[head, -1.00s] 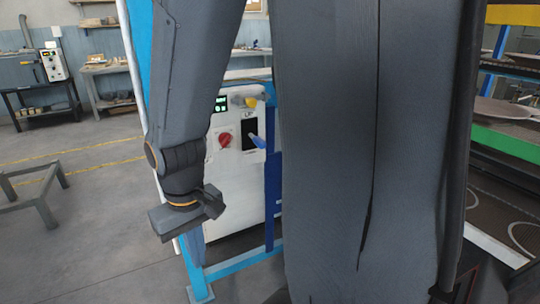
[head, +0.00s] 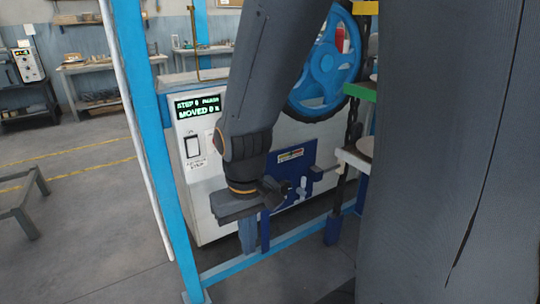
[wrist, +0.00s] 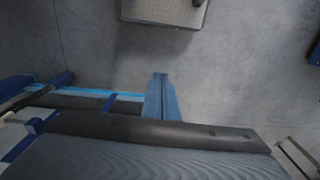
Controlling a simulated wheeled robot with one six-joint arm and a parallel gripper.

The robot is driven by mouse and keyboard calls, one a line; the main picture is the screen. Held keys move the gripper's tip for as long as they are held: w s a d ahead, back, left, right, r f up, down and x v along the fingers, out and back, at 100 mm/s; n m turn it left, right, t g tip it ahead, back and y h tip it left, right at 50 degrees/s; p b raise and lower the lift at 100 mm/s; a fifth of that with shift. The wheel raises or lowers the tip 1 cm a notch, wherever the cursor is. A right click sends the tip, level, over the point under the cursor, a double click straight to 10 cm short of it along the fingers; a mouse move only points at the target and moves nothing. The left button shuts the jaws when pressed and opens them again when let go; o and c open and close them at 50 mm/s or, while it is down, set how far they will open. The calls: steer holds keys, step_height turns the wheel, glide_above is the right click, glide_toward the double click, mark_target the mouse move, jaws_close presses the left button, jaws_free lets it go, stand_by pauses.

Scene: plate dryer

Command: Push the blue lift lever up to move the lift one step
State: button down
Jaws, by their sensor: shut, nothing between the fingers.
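The blue lift lever cannot be made out in either current view. My arm covers part of the white control cabinet (head: 215,220), so the lever may be behind it. The cabinet's lit display (head: 198,107) reads roughly "STEP 0" and "MOVED 0", with a dark switch (head: 192,147) below it. My gripper (head: 248,248) hangs in front of the cabinet's lower part, fingers pointing down. In the wrist view my gripper (wrist: 160,76) has its blue fingers together over grey floor, with nothing between them.
A blue upright post (head: 165,180) stands left of the cabinet, with a blue floor rail (head: 230,268) beside it. A blue handwheel (head: 325,65) and a blue panel (head: 290,157) are to the right. Open floor (head: 90,230) lies to the left.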

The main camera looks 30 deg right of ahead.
steer(key=s+a+f+m+g+y+b, duration=0.2)
steer(key=a+f+m+y+b, duration=0.1)
steer(key=f+m+y+b, duration=0.35)
steer(key=w+d+m+t+y+b, duration=0.2)
steer(key=w+m+t+y+b, duration=0.5)
steer(key=w+m, duration=0.6)
steer(key=w+d+m+t+h+b, duration=0.2)
steer(key=d+t, duration=0.3)
steer(key=d, duration=0.3)
steer(key=w+d+r+m+t+h+b, duration=0.1)
steer(key=w+d+m+t+h, duration=0.3)
steer(key=d, duration=0.5)
steer(key=w+d+r+m+t+h+b, duration=0.1)
steer(key=w+d+m+t+h+b, duration=0.2)
steer(key=d+t, duration=0.3)
steer(key=d+h, duration=0.1)
steer(key=d, duration=0.1)
steer(key=shift+w+d+h, duration=0.35)
steer(key=shift+w+d, duration=0.05)
